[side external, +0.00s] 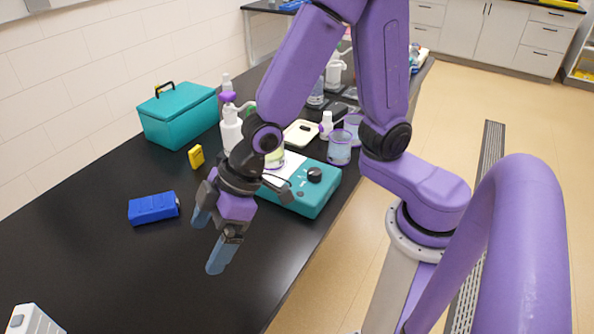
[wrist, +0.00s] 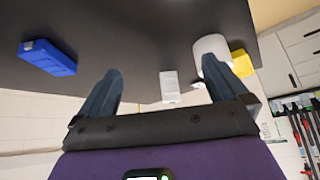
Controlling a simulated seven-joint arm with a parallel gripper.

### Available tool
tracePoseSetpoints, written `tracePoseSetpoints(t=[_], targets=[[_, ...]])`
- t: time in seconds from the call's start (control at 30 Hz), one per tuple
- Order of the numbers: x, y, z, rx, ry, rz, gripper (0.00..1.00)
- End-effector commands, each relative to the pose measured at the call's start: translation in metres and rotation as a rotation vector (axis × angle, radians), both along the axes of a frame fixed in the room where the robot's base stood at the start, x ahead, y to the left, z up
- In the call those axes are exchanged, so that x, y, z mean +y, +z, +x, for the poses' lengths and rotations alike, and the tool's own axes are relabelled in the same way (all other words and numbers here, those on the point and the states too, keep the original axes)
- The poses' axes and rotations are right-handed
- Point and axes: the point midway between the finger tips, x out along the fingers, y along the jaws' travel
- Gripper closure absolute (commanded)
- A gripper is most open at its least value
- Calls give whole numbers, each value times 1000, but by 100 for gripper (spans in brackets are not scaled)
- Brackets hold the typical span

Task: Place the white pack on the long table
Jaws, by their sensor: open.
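A white pack (side external: 32,320) with a grey spot stands on the long black table (side external: 90,255) and is cut off at the lower left corner of the side view. A small white block, which looks like the same pack, shows in the wrist view (wrist: 169,86) between my fingers but farther off. My gripper (side external: 209,240) is open above the bare table, to the right of the pack and apart from it. In the wrist view my gripper (wrist: 160,78) has nothing between its fingers.
A blue pack (side external: 153,208) lies left of my gripper, with a yellow block (side external: 196,156) behind it. A teal box (side external: 178,115), a white bottle (side external: 230,128) and a teal device (side external: 318,190) stand farther back. The near table is mostly clear.

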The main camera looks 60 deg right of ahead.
Motion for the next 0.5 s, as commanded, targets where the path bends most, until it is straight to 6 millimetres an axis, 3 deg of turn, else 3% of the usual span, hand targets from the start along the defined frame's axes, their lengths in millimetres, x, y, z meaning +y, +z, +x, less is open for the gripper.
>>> tracePoseSetpoints(t=[0.3, 0.5], targets=[[-131, 31, -95, 170, 74, -298, 0], [-187, 43, -136, 237, 103, -430, 0]])
